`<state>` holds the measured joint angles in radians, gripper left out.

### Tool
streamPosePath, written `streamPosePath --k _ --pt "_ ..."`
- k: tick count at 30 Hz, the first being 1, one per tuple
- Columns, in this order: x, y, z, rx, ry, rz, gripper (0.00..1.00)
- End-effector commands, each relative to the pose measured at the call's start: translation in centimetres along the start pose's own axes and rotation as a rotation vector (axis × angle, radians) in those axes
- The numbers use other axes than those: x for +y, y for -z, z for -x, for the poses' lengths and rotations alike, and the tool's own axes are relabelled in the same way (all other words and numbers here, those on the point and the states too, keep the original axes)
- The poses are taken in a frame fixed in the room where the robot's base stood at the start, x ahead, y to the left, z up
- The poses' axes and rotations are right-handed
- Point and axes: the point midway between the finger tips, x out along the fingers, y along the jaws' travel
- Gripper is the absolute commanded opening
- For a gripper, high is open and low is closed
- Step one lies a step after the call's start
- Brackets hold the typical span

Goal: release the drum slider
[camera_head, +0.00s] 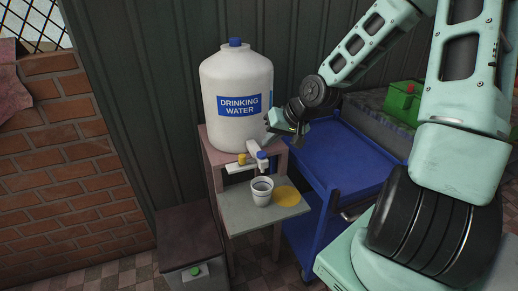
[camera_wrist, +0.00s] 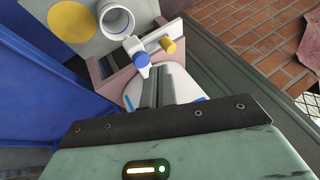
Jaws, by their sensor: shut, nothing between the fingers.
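The white water drum (camera_head: 225,85) with its blue "DRINKING WATER" label stands upright on a small pinkish stand. At its lower front is a white tap fitting with a blue-capped spout (camera_head: 262,157) and a yellow knob (camera_head: 242,159) on a white bar. In the wrist view the blue cap (camera_wrist: 142,60) and yellow knob (camera_wrist: 168,45) lie just beyond my fingertips. My gripper (camera_head: 268,139) is shut and empty beside the drum's lower right, near the fitting. The wrist view shows its closed fingers (camera_wrist: 172,70). I cannot tell whether they touch the fitting.
A white cup (camera_head: 262,198) stands on the grey shelf (camera_head: 240,218) under the spout, beside a flat yellow disc (camera_head: 287,196). A blue cart (camera_head: 350,160) is close on the right. A dark bin (camera_head: 195,245) stands at lower left, near a brick wall (camera_head: 70,150).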

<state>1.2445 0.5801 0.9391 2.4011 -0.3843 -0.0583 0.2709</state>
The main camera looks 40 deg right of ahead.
Motion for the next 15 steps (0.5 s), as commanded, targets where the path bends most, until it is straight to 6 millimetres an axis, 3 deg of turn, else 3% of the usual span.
streamPosePath --k 15 --pt "0.42 0.39 -0.09 0.016 0.005 -0.015 0.0"
